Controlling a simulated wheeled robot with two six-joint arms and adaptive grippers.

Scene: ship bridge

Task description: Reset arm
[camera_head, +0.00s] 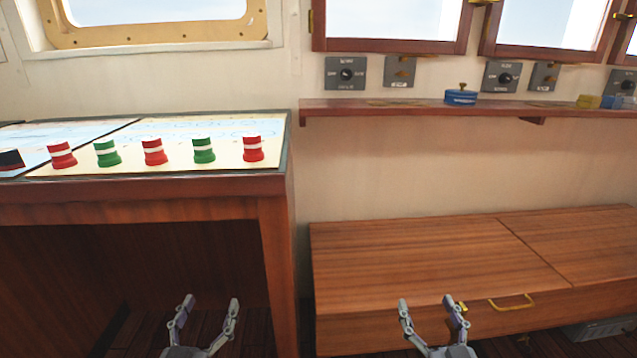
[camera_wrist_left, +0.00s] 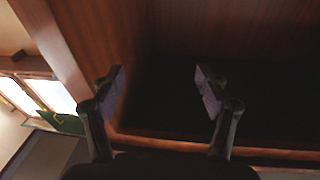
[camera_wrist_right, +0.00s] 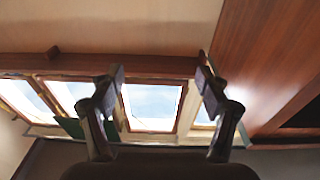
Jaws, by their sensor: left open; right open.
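My left gripper (camera_head: 210,308) is open and empty, low in the head view, in front of the dark open space under the chart desk. Its two spread fingers (camera_wrist_left: 162,85) also show in the left wrist view with nothing between them. My right gripper (camera_head: 427,305) is open and empty, low in the head view, in front of the wooden bench. Its fingers (camera_wrist_right: 160,82) stand apart in the right wrist view, with windows and wall behind them. Neither gripper appears to touch anything.
A wooden desk (camera_head: 200,186) at left bears a chart with several red and green striped pieces (camera_head: 153,151). A wooden bench (camera_head: 420,262) with a brass handle (camera_head: 511,303) stands at right. Above it, a narrow shelf (camera_head: 400,108) holds a blue round tin (camera_head: 461,97).

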